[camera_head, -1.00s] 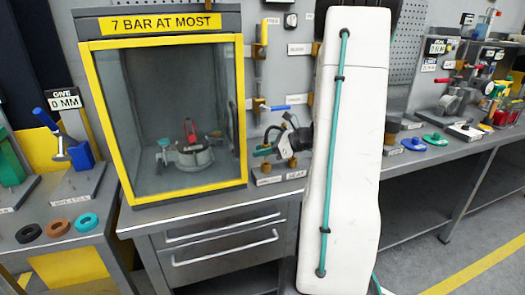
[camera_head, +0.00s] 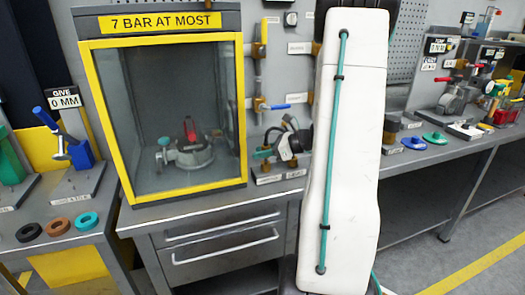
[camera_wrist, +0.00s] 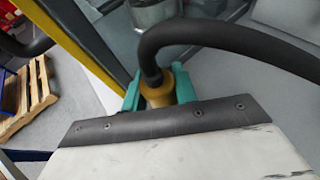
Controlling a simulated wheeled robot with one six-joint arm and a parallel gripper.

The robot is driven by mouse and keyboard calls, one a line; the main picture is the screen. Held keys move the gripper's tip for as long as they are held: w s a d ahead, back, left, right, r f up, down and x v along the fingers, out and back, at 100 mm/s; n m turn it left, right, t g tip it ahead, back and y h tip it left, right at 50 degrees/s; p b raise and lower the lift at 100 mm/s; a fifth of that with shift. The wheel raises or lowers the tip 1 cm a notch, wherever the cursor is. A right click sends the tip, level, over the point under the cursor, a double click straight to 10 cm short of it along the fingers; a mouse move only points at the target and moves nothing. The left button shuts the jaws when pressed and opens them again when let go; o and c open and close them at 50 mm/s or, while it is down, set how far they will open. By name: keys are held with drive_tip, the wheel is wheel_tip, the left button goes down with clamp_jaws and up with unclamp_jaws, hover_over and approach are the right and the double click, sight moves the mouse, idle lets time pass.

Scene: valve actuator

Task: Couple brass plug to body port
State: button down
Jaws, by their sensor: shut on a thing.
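In the wrist view my gripper (camera_wrist: 158,86) has teal fingers shut on the brass plug (camera_wrist: 158,95). A thick black hose rises from the plug and arcs right. In the head view the teal fingertips (camera_head: 262,154) show just right of the yellow-framed cabinet, outside it. My white arm covers much of the area to their right. The grey valve body (camera_head: 190,158), with a red part on top, stands inside the cabinet. A round grey metal part (camera_wrist: 152,12) shows at the top of the wrist view. I cannot make out the body port.
The cabinet (camera_head: 242,110) has a yellow frame and a "7 BAR AT MOST" sign. Right of it are a wall pipe with a blue lever (camera_head: 275,106) and small labelled blocks on the bench. Black, brown and teal rings (camera_head: 87,221) lie at left.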

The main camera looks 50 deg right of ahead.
drive_tip(key=shift+f, duration=1.1)
drive_tip(key=c, duration=1)
unclamp_jaws()
drive_tip(key=v, duration=0.7)
drive_tip(key=shift+s+d+r, duration=0.1)
drive_tip(key=shift+s, duration=0.2)
